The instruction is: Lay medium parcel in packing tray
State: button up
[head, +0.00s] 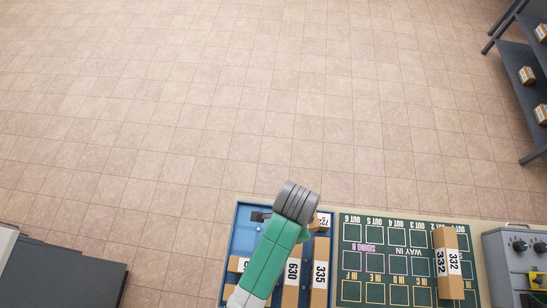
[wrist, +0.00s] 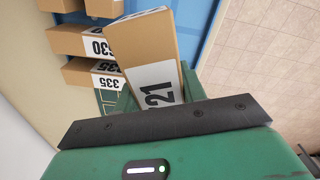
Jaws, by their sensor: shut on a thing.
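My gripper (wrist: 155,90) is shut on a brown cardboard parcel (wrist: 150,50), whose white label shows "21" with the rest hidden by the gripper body. The parcel extends away from the gripper in the wrist view. In the head view my arm covers the gripper and most of this area. The blue packing tray (head: 243,226) is at the bottom centre, under my arm; its blue floor also shows in the wrist view (wrist: 200,25). I cannot tell whether the held parcel touches the tray.
Parcels labelled 630 (head: 291,274) and 335 (head: 320,272) lie side by side in the tray. A green marked board (head: 390,265) is to its right, with parcel 332 (head: 447,265) on it. A grey control box (head: 510,250) stands farther right. Shelves (head: 515,70) are at upper right.

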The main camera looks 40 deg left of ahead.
jog(key=s+a+f+m+b, duration=0.1)
jog(key=s+a+f+m, duration=0.3)
jog(key=s+a, duration=0.35)
jog(key=f, duration=0.6)
jog(key=d+f+b, duration=0.1)
jog(key=f, duration=0.2)
jog(key=shift+s+f, duration=0.25)
jog(key=shift+s, duration=0.05)
jog(key=shift+f, duration=0.1)
jog(key=o, duration=1.1)
jog(key=shift+o, duration=0.2)
notch_tip(320, 180, up, 12)
jog(key=p, duration=0.1)
